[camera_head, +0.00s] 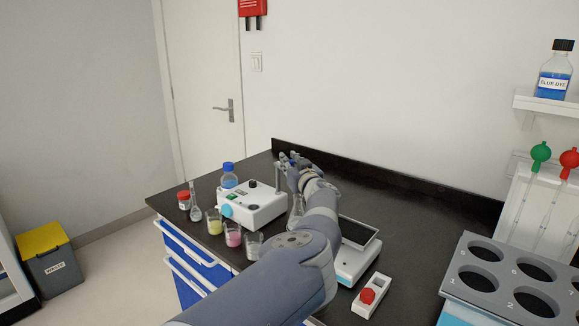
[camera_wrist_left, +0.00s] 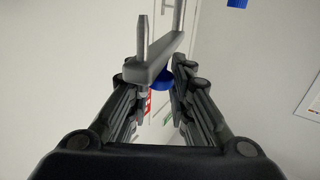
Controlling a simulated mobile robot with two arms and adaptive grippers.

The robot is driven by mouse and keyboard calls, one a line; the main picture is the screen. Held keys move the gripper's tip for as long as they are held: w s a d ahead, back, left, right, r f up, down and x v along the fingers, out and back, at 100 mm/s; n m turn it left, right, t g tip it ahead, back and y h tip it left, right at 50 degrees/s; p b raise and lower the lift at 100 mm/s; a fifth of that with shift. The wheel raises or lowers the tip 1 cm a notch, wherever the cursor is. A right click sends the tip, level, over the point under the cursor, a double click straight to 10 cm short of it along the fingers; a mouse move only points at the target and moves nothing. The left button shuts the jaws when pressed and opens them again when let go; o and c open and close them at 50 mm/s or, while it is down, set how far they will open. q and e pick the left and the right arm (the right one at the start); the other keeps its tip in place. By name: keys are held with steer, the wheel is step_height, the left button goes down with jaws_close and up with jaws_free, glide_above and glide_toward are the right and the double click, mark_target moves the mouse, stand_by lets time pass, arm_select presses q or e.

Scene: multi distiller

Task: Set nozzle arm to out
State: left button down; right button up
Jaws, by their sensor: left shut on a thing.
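The white dispensing unit (camera_head: 252,205) with a blue knob stands on the black bench, and a grey post rises at its back right. My left gripper (camera_head: 293,170) reaches over the bench to the top of this post and partly hides it. In the left wrist view, the grey nozzle arm (camera_wrist_left: 160,58) with metal tubes lies between the fingers of my left gripper (camera_wrist_left: 155,78). The gripper is shut on it. The direction of the nozzle is hard to tell in the head view. My right gripper is not in view.
Small beakers (camera_head: 233,236), a flask (camera_head: 195,208), a red-capped jar (camera_head: 184,200) and a blue-capped bottle (camera_head: 229,176) stand around the unit. A balance (camera_head: 358,250), a red-button box (camera_head: 371,296) and a grey rack (camera_head: 510,275) are right of my arm. The wall is close behind.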

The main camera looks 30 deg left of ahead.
arm_select(q)
steer(key=shift+a+r+g, duration=0.1)
steer(key=shift+g, duration=0.2)
stand_by(0.4)
steer(key=c, duration=1.6)
jaws_free()
steer(key=shift+o, duration=0.9)
steer(key=shift+w+f, duration=0.25)
steer(key=shift+s+r, duration=0.1)
steer(key=shift+r, duration=0.15)
step_height(320, 180, up, 10)
steer(key=shift+f, duration=0.2)
